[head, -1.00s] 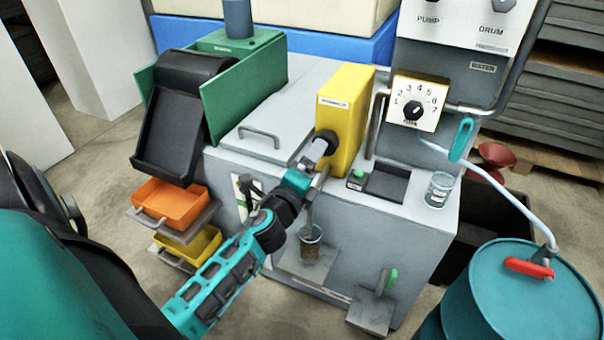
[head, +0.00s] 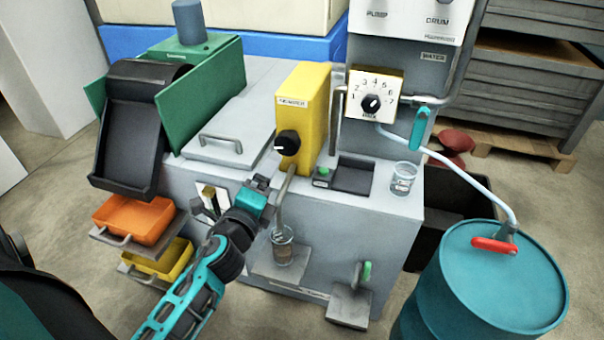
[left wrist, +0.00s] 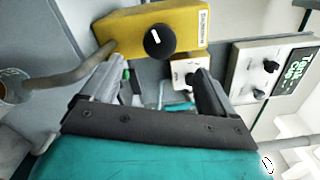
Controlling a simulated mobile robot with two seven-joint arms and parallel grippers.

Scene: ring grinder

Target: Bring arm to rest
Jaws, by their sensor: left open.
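My left gripper (head: 270,186) is in front of the grey machine, below and left of the black knob (head: 287,144) on the yellow box (head: 308,112). It is apart from the knob. In the left wrist view my left gripper (left wrist: 155,88) is open, with nothing between its fingers. The yellow box (left wrist: 183,25) and its black knob (left wrist: 160,41) show beyond the fingertips. My right gripper is not in view.
A cup (head: 282,246) stands on a ledge below the spout. Orange (head: 134,219) and yellow (head: 158,259) trays sit at the left. A glass (head: 403,179) stands on the machine's right corner. A teal barrel (head: 490,285) stands at the right.

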